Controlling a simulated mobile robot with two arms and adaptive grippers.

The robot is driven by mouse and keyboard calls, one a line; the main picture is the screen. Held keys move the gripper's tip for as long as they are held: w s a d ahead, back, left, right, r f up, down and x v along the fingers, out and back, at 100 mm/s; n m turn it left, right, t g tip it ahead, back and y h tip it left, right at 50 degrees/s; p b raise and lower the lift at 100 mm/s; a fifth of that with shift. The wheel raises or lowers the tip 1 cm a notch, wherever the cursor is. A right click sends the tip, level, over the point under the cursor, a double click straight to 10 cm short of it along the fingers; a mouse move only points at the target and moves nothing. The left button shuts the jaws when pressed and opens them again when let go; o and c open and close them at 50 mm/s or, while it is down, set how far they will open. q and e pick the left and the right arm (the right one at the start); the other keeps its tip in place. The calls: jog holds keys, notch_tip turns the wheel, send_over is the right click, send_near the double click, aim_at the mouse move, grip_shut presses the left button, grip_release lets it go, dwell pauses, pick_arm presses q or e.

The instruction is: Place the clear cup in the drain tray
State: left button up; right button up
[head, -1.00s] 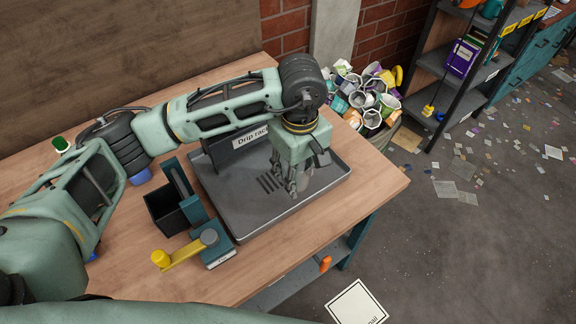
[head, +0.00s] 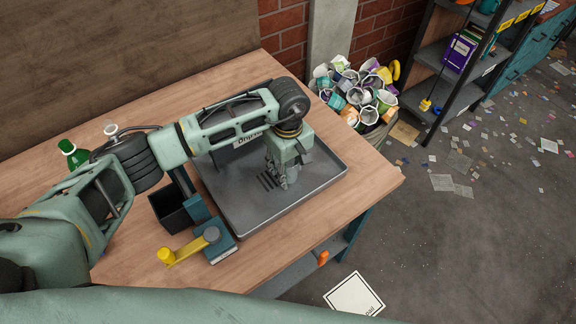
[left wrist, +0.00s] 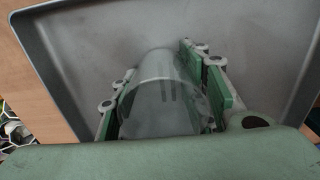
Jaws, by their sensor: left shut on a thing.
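My left gripper (head: 285,181) points down over the grey drain tray (head: 322,184), near the dark slots in its floor. In the left wrist view, its two fingers are closed on the sides of a clear cup (left wrist: 162,98). The tray floor (left wrist: 118,38) shows through the cup's see-through wall. I cannot tell whether the cup's base touches the tray floor. In the head view the cup is hard to make out behind the fingers. My right gripper is out of view.
A black open box (head: 172,211) and a teal device with a yellow lever (head: 187,249) stand left of the tray. A green bottle (head: 72,154) is at the far left. A bin heaped with cups (head: 362,92) stands beyond the table. The table's right corner is bare.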

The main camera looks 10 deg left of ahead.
pick_arm(q)
jog(key=shift+f, duration=0.15)
jog(key=o, duration=0.6)
jog(key=shift+c, duration=0.2)
jog(key=o, duration=0.5)
jog(key=shift+r, duration=0.4)
jog(key=shift+r+b, duration=1.75)
jog(key=shift+r, duration=4)
